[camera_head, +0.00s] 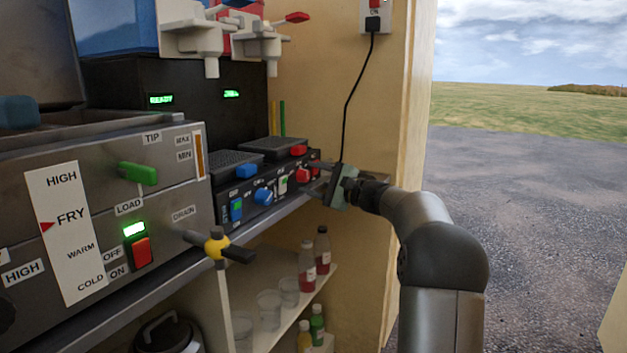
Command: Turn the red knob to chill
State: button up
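A red knob (303,175) is on the front panel of a low black two-plate unit (256,207), at its right end. My gripper (314,178) reaches in from the right and points left at this panel. Its fingertips are at or very near the red knob and partly cover the panel there. The fingers look spread apart, but I cannot tell whether they touch or hold the knob. A blue knob (263,196) sits farther left on the same panel. The markings around the knobs are too small to read, so I cannot make out chill.
A fryer (180,205) with a green handle (138,173) and a red switch (142,250) stands at left. A yellow-hubbed valve (217,244) juts out in front. Dispenser taps (204,45) hang above. Bottles (307,267) and glasses stand on a shelf below. Open ground lies right.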

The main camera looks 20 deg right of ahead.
jog(key=p+v, duration=0.3)
jog(key=v, duration=1.4)
jog(key=shift+s, duration=0.2)
jog(key=shift+d+r, duration=0.1)
jog(key=shift+d, duration=0.1)
